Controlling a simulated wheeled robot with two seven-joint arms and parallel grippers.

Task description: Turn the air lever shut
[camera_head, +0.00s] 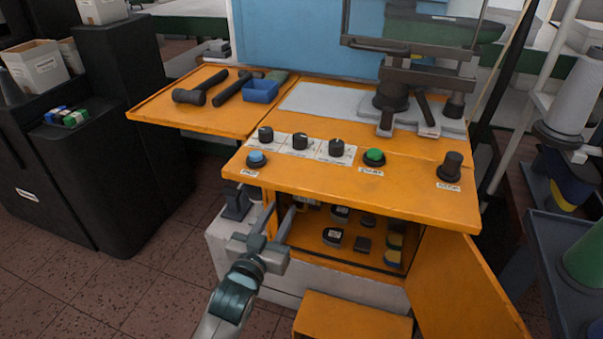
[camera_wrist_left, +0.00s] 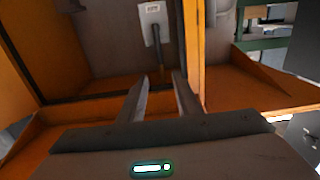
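The air lever (camera_wrist_left: 157,45) shows in the left wrist view as a dark bar running down from a pale labelled plate (camera_wrist_left: 151,12) inside the orange cabinet. In the head view it is largely hidden by the cabinet top; a small pale fitting (camera_head: 306,202) shows at the opening, and I cannot tell whether it belongs to the lever. My left gripper (camera_head: 279,210) is at the left side of the cabinet opening. In the wrist view its two fingers (camera_wrist_left: 160,82) are apart and empty, with the lever's lower end in line with the gap. I cannot tell whether they touch. My right gripper is not in view.
The orange console top (camera_head: 330,188) with knobs and buttons overhangs the opening. Several dark, round-topped items (camera_head: 333,237) stand on the cabinet floor. The open orange door (camera_head: 462,285) stands at the right. An orange step (camera_head: 350,318) is below. Free floor lies at the left.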

